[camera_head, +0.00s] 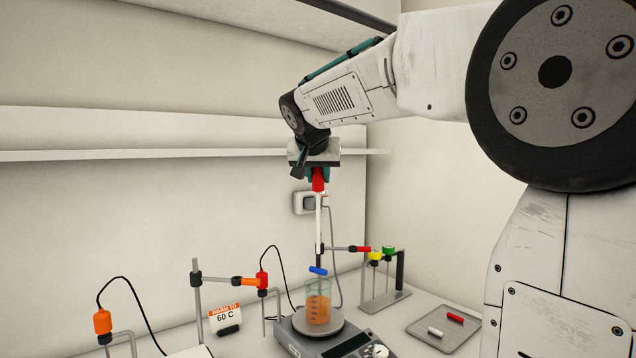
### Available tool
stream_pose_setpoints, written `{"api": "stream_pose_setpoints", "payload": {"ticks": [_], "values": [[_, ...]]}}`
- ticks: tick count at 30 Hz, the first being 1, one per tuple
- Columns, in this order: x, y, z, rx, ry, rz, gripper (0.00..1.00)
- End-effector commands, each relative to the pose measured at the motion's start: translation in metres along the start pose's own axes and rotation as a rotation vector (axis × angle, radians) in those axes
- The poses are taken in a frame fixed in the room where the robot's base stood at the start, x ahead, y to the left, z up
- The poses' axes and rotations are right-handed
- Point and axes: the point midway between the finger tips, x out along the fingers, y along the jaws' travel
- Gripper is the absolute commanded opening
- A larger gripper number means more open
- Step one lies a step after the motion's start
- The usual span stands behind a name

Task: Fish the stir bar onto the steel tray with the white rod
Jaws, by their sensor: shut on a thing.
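My gripper (318,173) is shut on the red top of the white rod (319,214), which hangs upright above the hot plate. A blue stir bar (318,270) shows at the rod's lower end, level with or just above the mouth of a glass beaker (318,289). Whether it touches the rod is too small to tell for sure. The beaker holds orange liquid and stands on the round plate of a stirrer (336,337). The steel tray (424,338) lies at the right, with a white bar (435,332) and a red bar (455,317) on it.
A clamp (345,248) and a stand with yellow and green caps (382,254) are close to the rod. Other probe stands (197,283) and a "WARM TO 60 C" sign (225,317) are at the left. A wall shelf (150,155) runs behind.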

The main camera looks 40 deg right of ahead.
Motion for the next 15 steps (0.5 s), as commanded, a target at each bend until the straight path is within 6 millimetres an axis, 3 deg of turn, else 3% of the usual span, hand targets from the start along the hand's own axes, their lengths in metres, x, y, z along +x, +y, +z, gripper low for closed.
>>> {"api": "stream_pose_setpoints", "payload": {"ticks": [15], "values": [[-0.021, 0.000, -0.024, 0.001, 0.001, 0.000, 0.00]]}}
